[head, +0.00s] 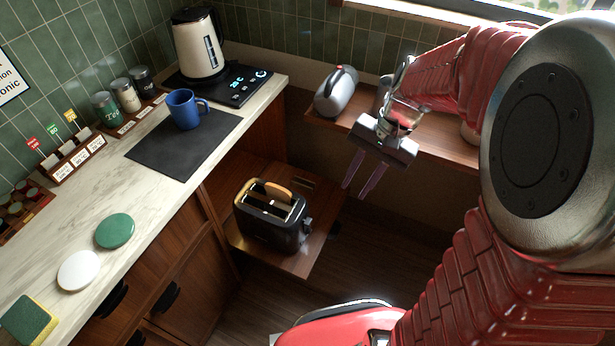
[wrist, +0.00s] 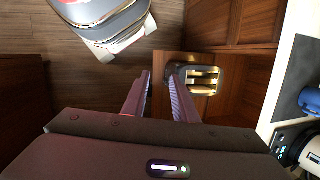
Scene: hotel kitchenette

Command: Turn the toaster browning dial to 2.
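The black toaster (head: 272,216) stands on a low pull-out wooden shelf, with toast showing in its slots. Its lever and knob side faces right, but the dial's setting is too small to read. The toaster also shows in the wrist view (wrist: 203,92), seen from above, just right of the fingers. My gripper (head: 357,190) is in the air to the right of and above the toaster, apart from it. Its two fingers are spread with nothing between them, as the wrist view (wrist: 159,78) also shows.
The marble counter (head: 150,215) holds a blue mug (head: 184,110) on a dark mat, a kettle (head: 199,45), jars, coasters and a sponge. A wooden ledge (head: 440,145) with a silver appliance (head: 336,92) runs behind my gripper. Open floor lies right of the toaster's shelf (head: 300,263).

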